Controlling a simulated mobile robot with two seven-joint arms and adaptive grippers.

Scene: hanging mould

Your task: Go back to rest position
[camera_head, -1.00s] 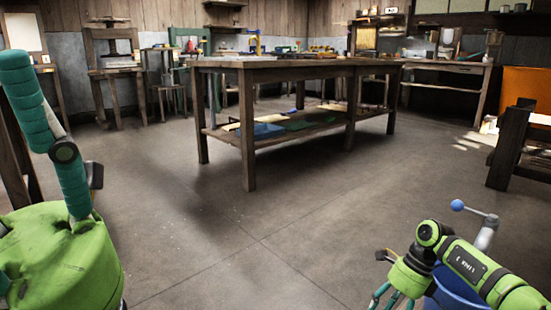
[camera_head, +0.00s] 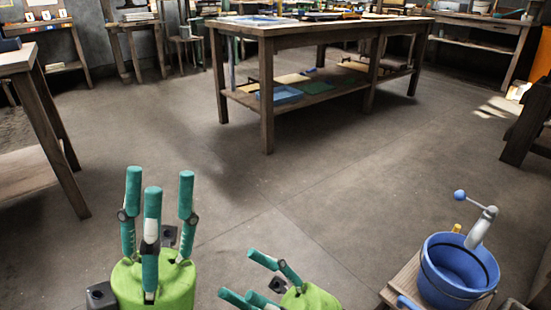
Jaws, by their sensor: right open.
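My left gripper (camera_head: 158,225) is at the lower left of the head view. It has a green body and teal fingers pointing up, spread apart with nothing between them. My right gripper (camera_head: 262,283) is at the bottom middle, partly cut off by the frame's lower edge. Its teal fingers point up and to the left, apart and empty. Both grippers are in free air over the floor, and neither touches anything that I can see.
A blue bucket (camera_head: 452,277) with a crank handle (camera_head: 483,222) stands on a small wooden stand (camera_head: 402,278) at lower right. A large wooden table (camera_head: 268,90) stands ahead. Another table (camera_head: 43,110) is at left. The grey floor (camera_head: 285,190) between is clear.

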